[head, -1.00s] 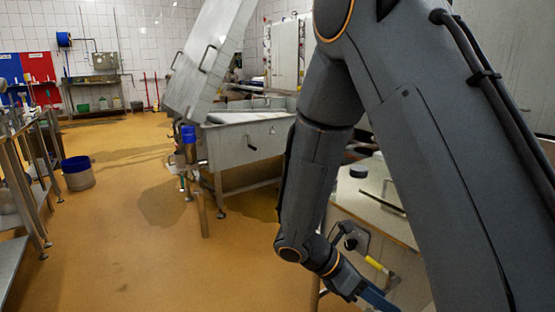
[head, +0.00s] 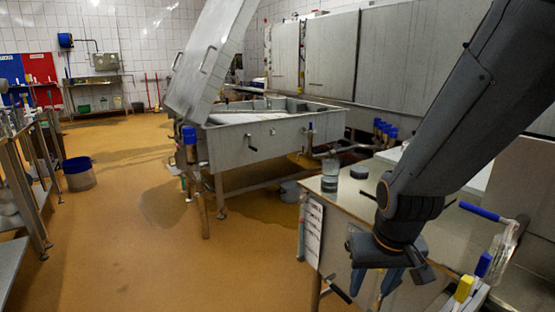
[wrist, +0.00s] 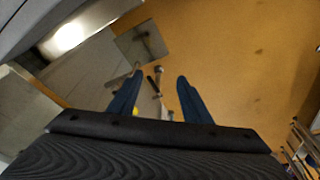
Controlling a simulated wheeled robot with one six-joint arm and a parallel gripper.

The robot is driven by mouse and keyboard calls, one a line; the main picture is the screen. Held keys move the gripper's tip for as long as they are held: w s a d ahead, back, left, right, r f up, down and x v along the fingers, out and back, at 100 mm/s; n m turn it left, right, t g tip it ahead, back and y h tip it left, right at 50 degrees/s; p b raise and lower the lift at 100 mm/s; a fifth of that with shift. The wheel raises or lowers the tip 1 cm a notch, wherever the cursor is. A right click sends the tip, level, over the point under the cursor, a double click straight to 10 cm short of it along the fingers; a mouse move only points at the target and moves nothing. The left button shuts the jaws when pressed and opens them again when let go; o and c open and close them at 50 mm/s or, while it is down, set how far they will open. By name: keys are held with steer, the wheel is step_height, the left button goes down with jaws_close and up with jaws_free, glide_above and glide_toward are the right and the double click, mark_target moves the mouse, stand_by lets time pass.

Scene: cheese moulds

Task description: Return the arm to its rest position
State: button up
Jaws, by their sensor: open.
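My arm comes in from the upper right in the head view. My gripper (head: 372,290) hangs down in front of the near edge of the work table at the right. In the wrist view both blue fingers of my gripper (wrist: 158,100) show, spread apart with nothing held between them. The orange floor and a table edge show beyond the fingers.
The work table (head: 335,205) at the right bears a clear jar (head: 330,176) and a dark round piece (head: 359,172). A steel vat (head: 240,145) with a raised lid (head: 208,60) stands mid-room. A bucket (head: 78,174) stands on the left floor. The middle floor (head: 130,240) is clear.

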steer(key=s+a+r+n+g, duration=0.1)
steer(key=s+a+r, duration=0.2)
steer(key=s, duration=0.1)
steer(key=s+a+r+g, duration=0.2)
steer(key=s+r, duration=0.1)
steer(key=s, duration=0.2)
steer(key=d+r+m+p, duration=0.1)
steer(key=d+r+p, duration=0.3)
steer(key=p, duration=0.8)
step_height(320, 180, up, 2)
steer(key=shift+s+d+p, duration=0.2)
steer(key=shift+d+p, duration=0.15)
steer(key=shift+d, duration=0.05)
